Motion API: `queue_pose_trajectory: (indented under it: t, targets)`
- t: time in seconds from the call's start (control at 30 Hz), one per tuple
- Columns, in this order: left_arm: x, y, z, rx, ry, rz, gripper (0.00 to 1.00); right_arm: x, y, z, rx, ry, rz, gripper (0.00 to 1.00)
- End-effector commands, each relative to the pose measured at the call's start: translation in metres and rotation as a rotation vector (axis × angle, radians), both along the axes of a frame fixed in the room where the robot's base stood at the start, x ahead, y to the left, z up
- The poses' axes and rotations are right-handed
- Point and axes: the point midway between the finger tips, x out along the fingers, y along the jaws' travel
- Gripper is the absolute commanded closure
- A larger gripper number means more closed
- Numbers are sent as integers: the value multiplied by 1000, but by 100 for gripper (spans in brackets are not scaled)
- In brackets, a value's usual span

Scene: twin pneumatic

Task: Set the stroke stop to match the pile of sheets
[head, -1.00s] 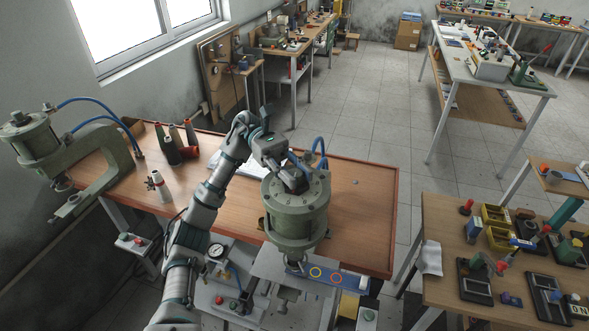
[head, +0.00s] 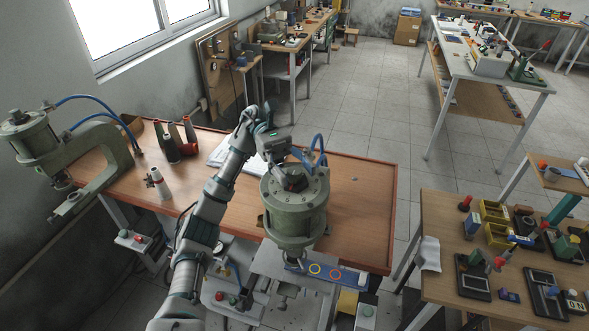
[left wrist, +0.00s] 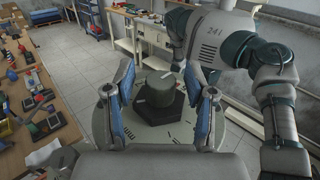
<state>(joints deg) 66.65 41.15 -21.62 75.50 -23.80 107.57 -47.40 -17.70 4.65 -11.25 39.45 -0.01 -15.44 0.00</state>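A grey-green round press cylinder (head: 293,222) stands on the near side of the wooden bench. In the left wrist view its top is a round dial with tick marks (left wrist: 178,136). In the middle of the dial sits a dark six-sided knob (left wrist: 160,113) with a grey-green cap. My left gripper (head: 288,176) points down over the cylinder top. In the left wrist view its two blue fingers (left wrist: 165,97) stand on either side of the knob, with gaps visible. A blue sheet with coloured rings (head: 327,274) lies under the press; its pile height cannot be told. My right gripper is not in view.
A second press (head: 62,165) stands at the left end of the bench. Several bottles (head: 175,142) and white papers (head: 222,152) are on the bench behind my arm. Blue hoses (head: 319,148) rise beside the cylinder. The bench's right part is mostly clear.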

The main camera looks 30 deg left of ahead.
Motion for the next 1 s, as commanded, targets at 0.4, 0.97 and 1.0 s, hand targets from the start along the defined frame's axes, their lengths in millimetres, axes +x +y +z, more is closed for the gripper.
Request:
queue_pose_trajectory:
  t: [0.4,0.97,1.0]
  targets:
    - [0,-1,20,2,-3,-2,45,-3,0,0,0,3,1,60]
    - [2,2,98,1,2,-2,45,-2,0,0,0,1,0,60]
    - [2,2,98,1,2,-2,45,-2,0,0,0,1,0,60]
